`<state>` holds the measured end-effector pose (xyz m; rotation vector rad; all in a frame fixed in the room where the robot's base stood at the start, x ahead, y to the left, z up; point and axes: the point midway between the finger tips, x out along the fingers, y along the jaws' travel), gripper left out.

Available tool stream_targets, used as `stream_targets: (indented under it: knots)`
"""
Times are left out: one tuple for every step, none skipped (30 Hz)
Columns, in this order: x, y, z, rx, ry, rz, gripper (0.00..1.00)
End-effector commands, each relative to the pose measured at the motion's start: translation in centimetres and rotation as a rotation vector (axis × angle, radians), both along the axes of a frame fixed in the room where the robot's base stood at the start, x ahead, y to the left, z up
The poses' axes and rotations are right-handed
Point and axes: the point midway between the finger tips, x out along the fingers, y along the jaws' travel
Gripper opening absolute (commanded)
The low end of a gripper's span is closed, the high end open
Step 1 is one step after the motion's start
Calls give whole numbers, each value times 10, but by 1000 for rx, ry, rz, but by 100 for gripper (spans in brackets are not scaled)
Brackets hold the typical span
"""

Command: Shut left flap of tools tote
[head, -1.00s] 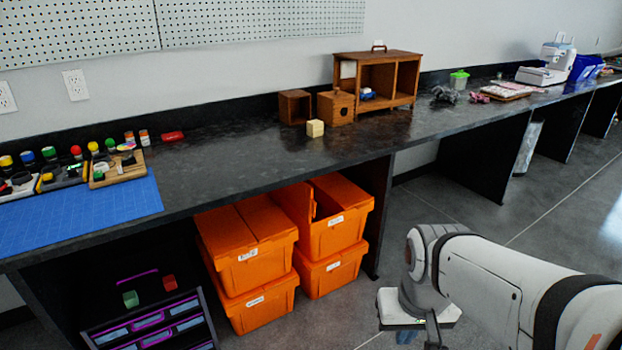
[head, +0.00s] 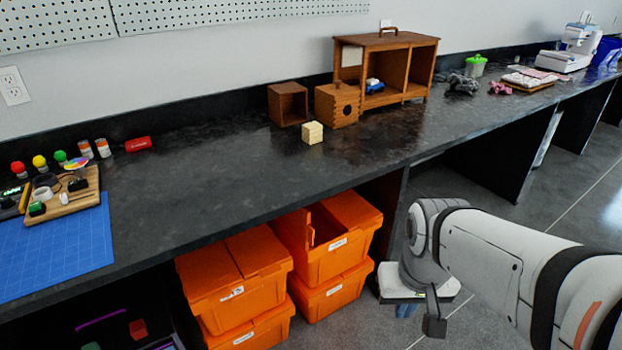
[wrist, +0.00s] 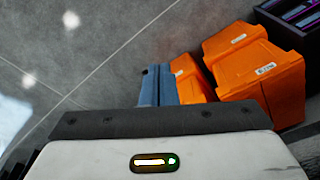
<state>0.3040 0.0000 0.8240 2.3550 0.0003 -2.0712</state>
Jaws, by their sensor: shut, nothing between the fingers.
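Orange totes stand in two stacks under the bench in the head view. The upper right tote (head: 346,258) has one flap flat on its right side; its left flap (head: 292,233) stands raised, with a dark gap beside it. The upper left tote (head: 225,291) looks closed. Labels are too small to read, so I cannot tell which is the tools tote. My gripper (wrist: 157,86) is shut and empty in the wrist view. Its fingers overlap an orange tote (wrist: 191,84) in that picture; contact does not show. In the head view my gripper is mostly hidden beneath my wrist, right of the totes.
The black bench top (head: 230,170) overhangs the totes, and a dark bench panel (head: 386,210) stands beside the right stack. A dark drawer unit (head: 110,325) is at the lower left. Grey floor (head: 480,320) lies open at right. A wooden cabinet (head: 392,45) stands on the bench.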

Motion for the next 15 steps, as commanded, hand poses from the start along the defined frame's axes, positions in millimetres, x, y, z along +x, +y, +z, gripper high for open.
stream_targets:
  knots:
    - [0,0,0,0,0,0,0]
    - [0,0,0,0,0,0,0]
    - [0,0,0,0,0,1,0]
    - [2,0,0,-1,-3,5,0]
    - [4,1,-1,-1,-6,12,0]
    - [9,2,-3,-2,-15,26,0]
    - [15,0,-4,-4,-25,37,0]
    - [22,-2,-6,-6,-40,52,0]
    - [34,0,-9,-10,-64,84,0]
    - [45,2,-12,-15,-86,113,0]
    - [57,4,-16,-19,-109,147,0]
    - [74,8,-21,-29,-148,197,0]
    - [87,12,-26,-37,-178,238,0]
    - [101,16,-31,-46,-210,280,0]
    - [119,21,-38,-59,-253,336,0]
